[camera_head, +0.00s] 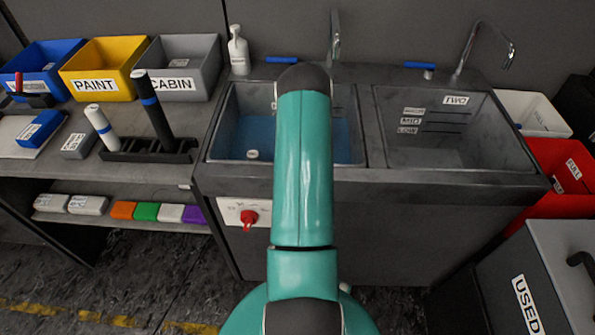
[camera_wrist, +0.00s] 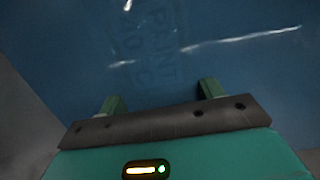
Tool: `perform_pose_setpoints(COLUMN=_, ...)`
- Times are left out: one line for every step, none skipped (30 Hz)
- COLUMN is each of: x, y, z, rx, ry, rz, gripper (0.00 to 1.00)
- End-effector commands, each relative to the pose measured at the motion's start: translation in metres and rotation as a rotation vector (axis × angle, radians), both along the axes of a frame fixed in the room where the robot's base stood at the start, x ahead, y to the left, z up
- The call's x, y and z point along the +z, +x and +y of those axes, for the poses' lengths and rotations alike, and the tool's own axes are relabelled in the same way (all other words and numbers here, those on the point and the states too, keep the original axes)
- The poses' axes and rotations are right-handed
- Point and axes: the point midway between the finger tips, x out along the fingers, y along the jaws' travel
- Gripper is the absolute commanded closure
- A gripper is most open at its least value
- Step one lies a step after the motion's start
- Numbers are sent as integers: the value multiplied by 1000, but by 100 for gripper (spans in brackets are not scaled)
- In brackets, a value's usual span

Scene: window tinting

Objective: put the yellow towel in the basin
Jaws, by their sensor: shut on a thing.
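The left basin (camera_head: 216,154) of the grey sink holds blue water (camera_head: 253,133). My arm reaches over it and hides its middle in the head view. My gripper is hidden there behind the arm. In the wrist view my gripper (camera_wrist: 162,98) has two green fingers set apart against blue water (camera_wrist: 150,50), with faint lettering below the surface. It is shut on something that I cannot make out. I see no yellow towel in either view.
The right basin (camera_head: 380,115), marked TWO, looks empty. A tap (camera_head: 335,40) and a white bottle (camera_head: 238,52) stand behind the left basin. Folded cloths, orange (camera_head: 123,210), green (camera_head: 147,211) and purple (camera_head: 195,214), lie on the low shelf. A red bin (camera_head: 560,165) stands at the right.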

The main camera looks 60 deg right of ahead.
Motion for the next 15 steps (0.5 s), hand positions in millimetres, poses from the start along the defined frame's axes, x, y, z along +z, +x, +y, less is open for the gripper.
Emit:
perform_pose_setpoints(x=-9, y=0, z=3, rx=3, ry=5, rz=2, gripper=65)
perform_pose_setpoints(x=-14, y=-1, z=4, rx=4, ry=6, rz=2, gripper=65)
perform_pose_setpoints(x=-22, y=-1, z=5, rx=3, ry=5, rz=2, gripper=65)
perform_pose_setpoints(x=-28, y=-1, z=5, rx=3, ry=5, rz=2, gripper=65)
perform_pose_setpoints(x=-34, y=-1, z=5, rx=3, ry=5, rz=2, gripper=65)
perform_pose_setpoints(x=-41, y=-2, z=5, rx=2, ry=5, rz=2, gripper=65)
perform_pose_setpoints(x=-46, y=-2, z=6, rx=2, ry=4, rz=2, gripper=65)
perform_pose_setpoints(x=-50, y=-2, z=6, rx=2, ry=3, rz=1, gripper=65)
perform_pose_setpoints(x=-54, y=-2, z=6, rx=2, ry=2, rz=1, gripper=65)
perform_pose_setpoints(x=-56, y=-2, z=6, rx=1, ry=2, rz=1, gripper=65)
perform_pose_setpoints(x=-58, y=-2, z=6, rx=1, ry=2, rz=1, gripper=65)
perform_pose_setpoints(x=-62, y=-2, z=6, rx=1, ry=3, rz=1, gripper=65)
perform_pose_setpoints(x=-65, y=-2, z=6, rx=0, ry=3, rz=0, gripper=65)
perform_pose_setpoints(x=-68, y=-2, z=6, rx=0, ry=4, rz=1, gripper=65)
perform_pose_setpoints(x=-73, y=-2, z=5, rx=-1, ry=3, rz=1, gripper=65)
